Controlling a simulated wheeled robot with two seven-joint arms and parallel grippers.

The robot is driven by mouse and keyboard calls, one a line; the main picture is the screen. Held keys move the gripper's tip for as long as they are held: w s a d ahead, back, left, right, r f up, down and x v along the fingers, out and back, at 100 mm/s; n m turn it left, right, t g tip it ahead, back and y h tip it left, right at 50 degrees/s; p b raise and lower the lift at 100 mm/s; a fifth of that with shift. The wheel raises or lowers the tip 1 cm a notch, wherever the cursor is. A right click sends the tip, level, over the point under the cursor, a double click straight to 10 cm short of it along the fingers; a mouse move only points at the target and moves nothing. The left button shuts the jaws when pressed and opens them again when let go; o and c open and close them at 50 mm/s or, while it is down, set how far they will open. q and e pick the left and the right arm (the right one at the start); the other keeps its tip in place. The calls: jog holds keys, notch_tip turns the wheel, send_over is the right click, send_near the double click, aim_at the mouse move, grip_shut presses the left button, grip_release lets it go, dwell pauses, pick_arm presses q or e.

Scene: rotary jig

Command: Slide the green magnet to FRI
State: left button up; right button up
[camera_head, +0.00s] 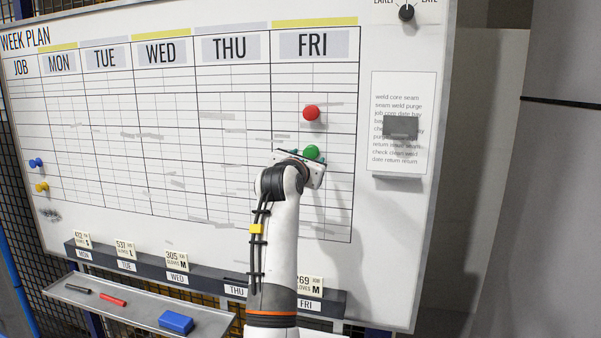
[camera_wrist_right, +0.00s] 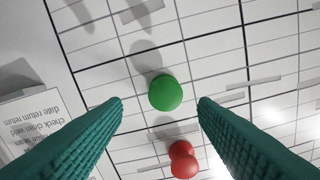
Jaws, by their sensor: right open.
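The green magnet (camera_head: 312,152) is round and sits on the whiteboard in the FRI column, below the FRI label (camera_head: 313,44). My right gripper (camera_head: 299,157) is in front of the board at the magnet, and its body partly covers the magnet's lower edge in the head view. In the right wrist view the green magnet (camera_wrist_right: 165,93) shows between the two teal fingertips, with a gap on each side. The gripper is open and holds nothing. My left gripper is not in view.
A red magnet (camera_head: 312,112) sits above the green one in the same column. Blue (camera_head: 36,162) and yellow (camera_head: 42,187) magnets are at the far left. A dark card rail (camera_head: 205,279) and a tray (camera_head: 137,307) with markers and a blue eraser (camera_head: 176,322) run below.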

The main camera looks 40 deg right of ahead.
jog(key=b+v, duration=0.2)
jog(key=v, duration=0.6)
jog(key=shift+s+b, duration=0.25)
jog(key=shift+b, duration=0.05)
jog(key=shift+f, duration=0.1)
